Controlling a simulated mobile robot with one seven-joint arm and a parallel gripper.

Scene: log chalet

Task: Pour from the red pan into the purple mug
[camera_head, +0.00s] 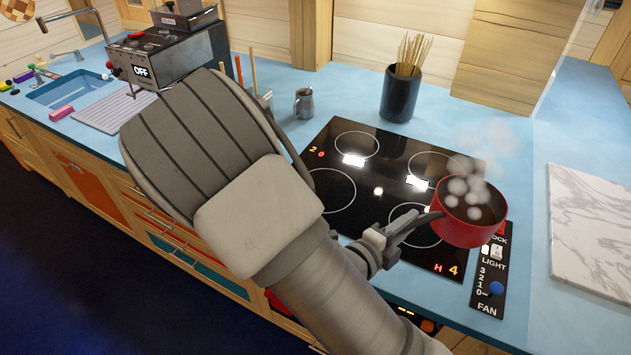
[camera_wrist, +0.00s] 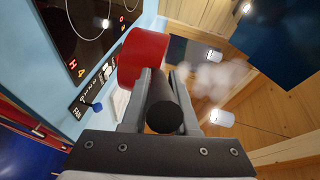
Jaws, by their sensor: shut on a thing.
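The red pan (camera_head: 458,232) is at the right front corner of the hob, with white steam puffs over its open top. It looks roughly level, and dark contents show inside. My gripper (camera_head: 398,238) is shut on its dark handle (camera_head: 424,219). In the wrist view the handle (camera_wrist: 164,108) lies between the fingers of my gripper (camera_wrist: 162,92), with the red pan (camera_wrist: 143,58) beyond. Whether the pan touches the hob cannot be told. I see no purple mug in either view; my arm hides part of the counter.
The black hob (camera_head: 345,205) lies left of the pan. A dark pot of sticks (camera_head: 399,97) and a small grey jug (camera_head: 304,104) stand behind it. A marble board (camera_head: 590,235) lies at right.

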